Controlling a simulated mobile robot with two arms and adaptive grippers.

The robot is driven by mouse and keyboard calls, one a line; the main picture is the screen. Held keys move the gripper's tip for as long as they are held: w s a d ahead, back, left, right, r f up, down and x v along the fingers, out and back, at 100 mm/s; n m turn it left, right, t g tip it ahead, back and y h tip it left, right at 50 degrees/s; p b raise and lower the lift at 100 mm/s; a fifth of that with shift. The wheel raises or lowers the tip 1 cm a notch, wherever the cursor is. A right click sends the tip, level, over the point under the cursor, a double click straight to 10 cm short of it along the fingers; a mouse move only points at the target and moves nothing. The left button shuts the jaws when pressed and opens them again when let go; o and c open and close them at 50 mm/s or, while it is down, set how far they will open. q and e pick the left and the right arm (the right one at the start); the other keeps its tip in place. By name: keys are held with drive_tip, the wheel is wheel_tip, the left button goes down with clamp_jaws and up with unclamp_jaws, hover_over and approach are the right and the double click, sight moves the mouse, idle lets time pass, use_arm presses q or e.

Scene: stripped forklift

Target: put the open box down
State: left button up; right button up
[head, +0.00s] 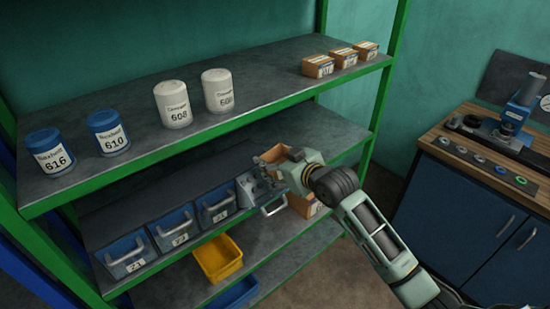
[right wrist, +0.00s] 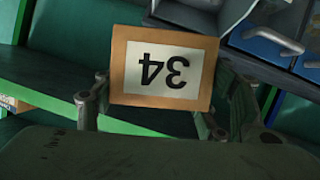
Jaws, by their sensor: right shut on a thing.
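My right gripper (head: 282,168) is shut on the open box (head: 272,153), a small brown carton, and holds it at the middle shelf of the green rack. In the head view the gripper hides most of the box. In the right wrist view the box (right wrist: 162,100) sits between the two fingers, its white label 34 upside down. Whether the box touches the shelf (head: 335,140) cannot be told. My left gripper is not in view.
Several blue bins (head: 172,230) with handles line the middle shelf left of my gripper. Another brown box (head: 308,205) is just below it. A yellow bin (head: 218,257) is lower. Cans (head: 173,104) and cartons (head: 318,66) stand on the top shelf. A workbench (head: 480,160) is right.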

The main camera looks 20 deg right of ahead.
drive_tip(key=shift+s+d+r+m+y, duration=0.15)
drive_tip(key=shift+s+m+y, duration=0.15)
drive_tip(key=shift+m+y, duration=0.45)
